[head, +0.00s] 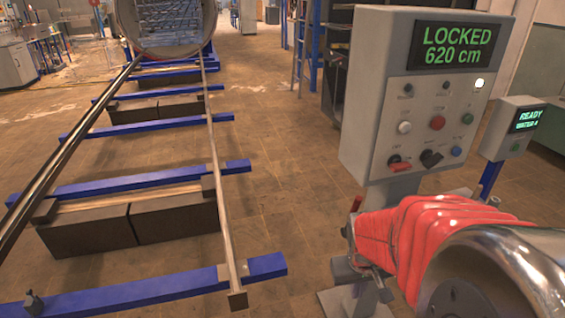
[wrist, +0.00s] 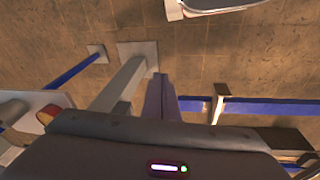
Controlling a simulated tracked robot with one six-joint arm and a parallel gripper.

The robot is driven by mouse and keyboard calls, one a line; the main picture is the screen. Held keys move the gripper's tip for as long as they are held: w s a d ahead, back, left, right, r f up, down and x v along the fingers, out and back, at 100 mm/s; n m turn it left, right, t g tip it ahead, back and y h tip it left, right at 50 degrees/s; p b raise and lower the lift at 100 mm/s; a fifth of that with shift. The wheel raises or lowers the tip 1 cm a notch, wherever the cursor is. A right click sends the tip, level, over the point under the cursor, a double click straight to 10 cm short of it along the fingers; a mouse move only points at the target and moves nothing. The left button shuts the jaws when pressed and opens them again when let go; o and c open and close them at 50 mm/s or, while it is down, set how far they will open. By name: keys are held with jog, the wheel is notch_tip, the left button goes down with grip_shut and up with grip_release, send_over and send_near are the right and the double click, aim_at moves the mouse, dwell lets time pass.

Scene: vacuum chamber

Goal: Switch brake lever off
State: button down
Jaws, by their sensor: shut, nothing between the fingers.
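The grey control box (head: 374,70) stands on a post at the right in the head view. The labels are too small to read, so I cannot tell which is the brake lever. The box display (head: 452,46) reads LOCKED 620 cm. My gripper is low in front of the box, below the levers and apart from them, partly hidden by my red-sleeved arm. In the wrist view my gripper (wrist: 160,84) is shut and empty, pointing down at the floor.
A smaller panel (head: 517,112) reading READY stands on a blue post at the right. Metal rails on blue crossbeams (head: 130,187) run at the left to a round chamber opening (head: 172,25). Open tiled floor lies between rails and box.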

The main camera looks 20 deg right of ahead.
aim_at(360, 201)
jog(key=w+d+f+n+t+h, duration=0.35)
jog(key=d+f+n+t, duration=0.35)
jog(key=d+f, duration=0.95)
jog(key=w+r+n+t, duration=0.3)
jog(key=r+n+t, duration=0.1)
jog(key=r, duration=0.4)
jog(key=w+a+r+n+t, duration=0.1)
jog(key=w+r+n+t, duration=0.3)
jog(key=r+n, duration=0.3)
jog(key=shift+w+r+t, duration=0.25)
jog(key=shift+r+t, duration=0.1)
jog(key=shift+t, duration=0.15)
jog(key=shift+a, duration=0.1)
jog(key=x, duration=1.4)
